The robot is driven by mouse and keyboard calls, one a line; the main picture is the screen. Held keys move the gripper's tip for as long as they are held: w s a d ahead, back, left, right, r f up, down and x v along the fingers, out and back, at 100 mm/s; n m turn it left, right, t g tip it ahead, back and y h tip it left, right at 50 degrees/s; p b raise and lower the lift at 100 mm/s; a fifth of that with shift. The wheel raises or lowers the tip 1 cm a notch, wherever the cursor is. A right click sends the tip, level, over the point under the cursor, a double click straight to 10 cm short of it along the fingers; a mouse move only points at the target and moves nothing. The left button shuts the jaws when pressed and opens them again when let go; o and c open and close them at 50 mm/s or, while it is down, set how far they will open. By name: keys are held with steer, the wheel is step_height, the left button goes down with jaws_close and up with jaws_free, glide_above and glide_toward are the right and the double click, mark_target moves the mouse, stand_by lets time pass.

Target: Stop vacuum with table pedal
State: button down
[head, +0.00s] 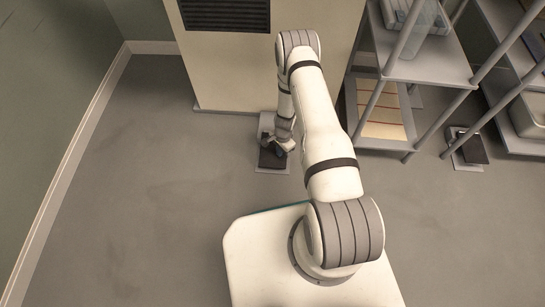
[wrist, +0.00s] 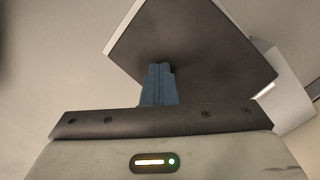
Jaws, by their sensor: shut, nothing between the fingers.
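A floor pedal with a dark plate (head: 271,159) on a pale base sits on the floor in front of a cream cabinet in the head view. In the wrist view the dark plate (wrist: 205,38) fills the upper middle, with part of the pale base (wrist: 287,92) at the right. My gripper (head: 283,147) reaches down over this pedal and hides part of it. Its blue fingers (wrist: 158,72) are together and empty, with the tips against or just above the plate; I cannot tell whether they touch it. A second similar dark pedal (head: 471,149) stands on the floor at the right.
The cream cabinet (head: 235,65) with a dark vent stands just behind the pedal. A grey shelf rack (head: 428,68) with slanted posts stands to the right, between the two pedals. Open floor (head: 150,180) lies to the left, as far as the wall.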

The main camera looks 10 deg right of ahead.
steer(key=shift+w+d+r, duration=0.1)
steer(key=shift+w, duration=0.1)
step_height(320, 180, up, 8)
steer(key=p, duration=0.3)
steer(key=shift+d+f, duration=0.2)
steer(key=shift+d, duration=0.05)
stand_by(0.5)
